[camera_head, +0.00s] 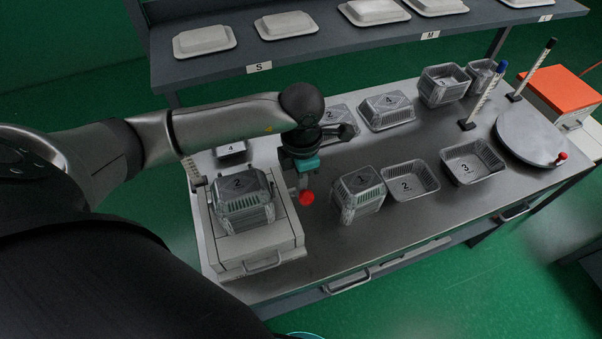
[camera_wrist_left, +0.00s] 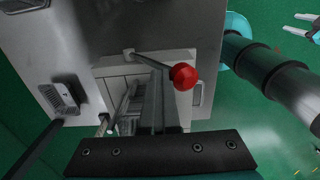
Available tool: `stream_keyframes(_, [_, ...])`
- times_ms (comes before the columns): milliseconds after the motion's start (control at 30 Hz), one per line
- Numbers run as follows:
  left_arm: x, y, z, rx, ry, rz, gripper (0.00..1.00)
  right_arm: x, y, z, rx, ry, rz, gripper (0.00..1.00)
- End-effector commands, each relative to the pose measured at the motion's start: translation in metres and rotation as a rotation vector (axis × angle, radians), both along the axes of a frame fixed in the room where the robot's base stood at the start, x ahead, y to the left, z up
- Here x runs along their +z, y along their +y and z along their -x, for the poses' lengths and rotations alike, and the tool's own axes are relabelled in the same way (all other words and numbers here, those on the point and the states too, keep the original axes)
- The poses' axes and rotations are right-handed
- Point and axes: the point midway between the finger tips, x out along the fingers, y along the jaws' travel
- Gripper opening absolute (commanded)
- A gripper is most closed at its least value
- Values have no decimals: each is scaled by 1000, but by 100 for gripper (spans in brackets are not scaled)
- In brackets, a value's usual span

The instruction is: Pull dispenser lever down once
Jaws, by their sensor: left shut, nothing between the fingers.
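The dispenser (camera_head: 276,249) is a light grey box at the left of the steel table, with a stack of foil trays marked 2 (camera_head: 243,206) on it. Its lever ends in a red knob (camera_head: 307,198) at the right side. The lever and red knob (camera_wrist_left: 185,76) also show in the left wrist view. My left gripper (camera_head: 301,182) is shut and empty, close to the knob and pointing down. In the left wrist view its fingers (camera_wrist_left: 158,98) lie just left of the knob; contact cannot be told. At that view's right edge, two spread pale fingers (camera_wrist_left: 307,27) appear to be my right gripper.
A tray marked 3 (camera_head: 470,163), a grey turntable (camera_head: 530,138) and an orange-topped box (camera_head: 561,92) are farther right. A shelf (camera_head: 330,48) with white lids spans the back.

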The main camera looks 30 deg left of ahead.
Motion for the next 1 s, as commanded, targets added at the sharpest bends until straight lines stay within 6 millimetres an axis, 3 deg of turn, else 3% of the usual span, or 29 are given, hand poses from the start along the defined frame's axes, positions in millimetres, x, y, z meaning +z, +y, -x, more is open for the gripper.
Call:
stream_keyframes(367, [-2, -3, 3, -3, 4, 3, 0, -1, 0, 0, 0, -1, 0, 50])
stream_keyframes(1000, [-24, -23, 20, -3, 5, 3, 0, -13, 1, 0, 0, -1, -1, 50])
